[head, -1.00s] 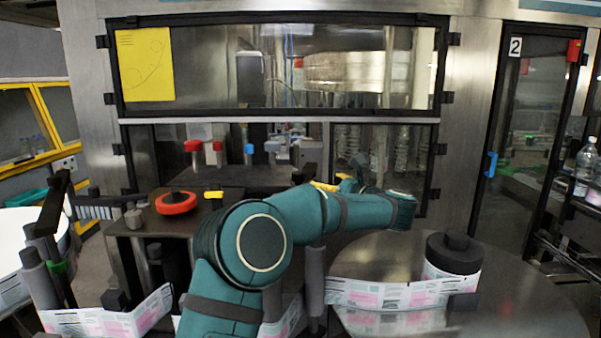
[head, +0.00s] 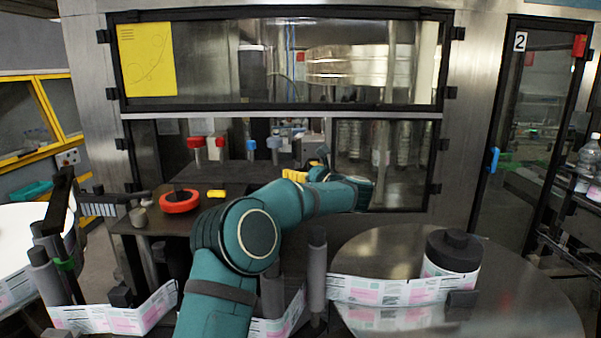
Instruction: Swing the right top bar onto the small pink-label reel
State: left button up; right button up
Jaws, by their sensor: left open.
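The small pink-label reel (head: 452,262) stands on the round metal table at the right, with a black hub on top. Its white and pink label web (head: 395,290) runs left from it. I cannot make out the right top bar with certainty; my arm covers the middle of the machine. My right gripper is out of view.
A grey roller post (head: 317,270) stands near my forearm. A red ring knob (head: 179,201) and a yellow block (head: 216,193) sit on the left plate. A black bar (head: 57,205) stands over the left posts. The round metal table (head: 530,305) has bare room.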

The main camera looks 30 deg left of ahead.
pick_arm(q)
grip_shut()
jog(key=shift+w+d+m+t+b, duration=0.2)
jog(key=shift+d+m+t+b, duration=0.15)
jog(key=shift+d+b, duration=0.45)
jog(key=s+d+m+t+h+b, duration=0.1)
jog(key=d+m+t+h+b, duration=0.5)
jog(key=d+b, duration=0.9)
jog(key=shift+d+m+t+h, duration=0.35)
jog(key=shift+d+t+h, duration=0.05)
jog(key=shift+d+t, duration=0.8)
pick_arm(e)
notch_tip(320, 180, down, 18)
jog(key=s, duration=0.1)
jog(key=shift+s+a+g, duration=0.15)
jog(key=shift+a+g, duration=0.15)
pick_arm(q)
jog(key=shift+s, duration=0.1)
